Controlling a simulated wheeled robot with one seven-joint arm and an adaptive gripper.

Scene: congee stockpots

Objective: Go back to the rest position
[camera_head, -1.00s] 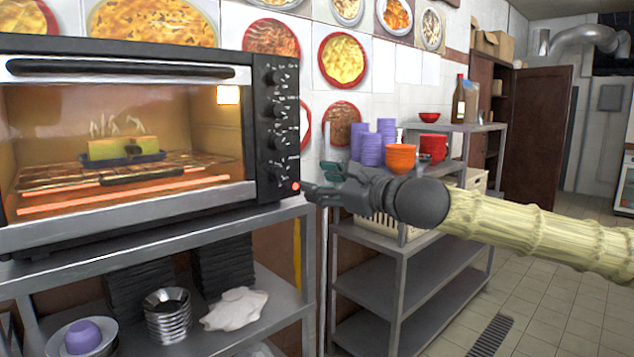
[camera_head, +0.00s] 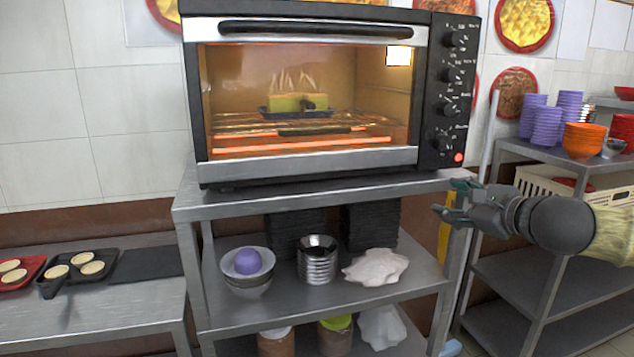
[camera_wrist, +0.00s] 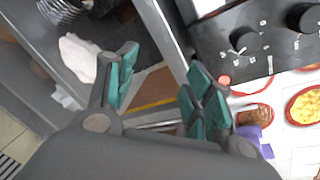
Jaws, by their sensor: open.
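My gripper (camera_head: 455,203) is at the right of the head view, just beside the right end of the oven's shelf. Its green-padded fingers point left and are apart, with nothing between them. In the wrist view the open gripper (camera_wrist: 160,92) shows both fingers, with the rack below and the oven's knob panel (camera_wrist: 255,40) at the upper right. The oven (camera_head: 310,95) is closed and glowing, with a steaming yellow block (camera_head: 297,102) on a dark tray inside. Its red light shows near the right fingers in the wrist view.
The steel rack (camera_head: 330,194) holds bowls (camera_head: 247,270), stacked metal cups (camera_head: 317,262) and a white cloth (camera_head: 376,267). Purple cups (camera_head: 547,125) and orange bowls (camera_head: 581,140) stand on the right rack. A low table (camera_head: 115,310) with a dark pan (camera_head: 80,268) is at left.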

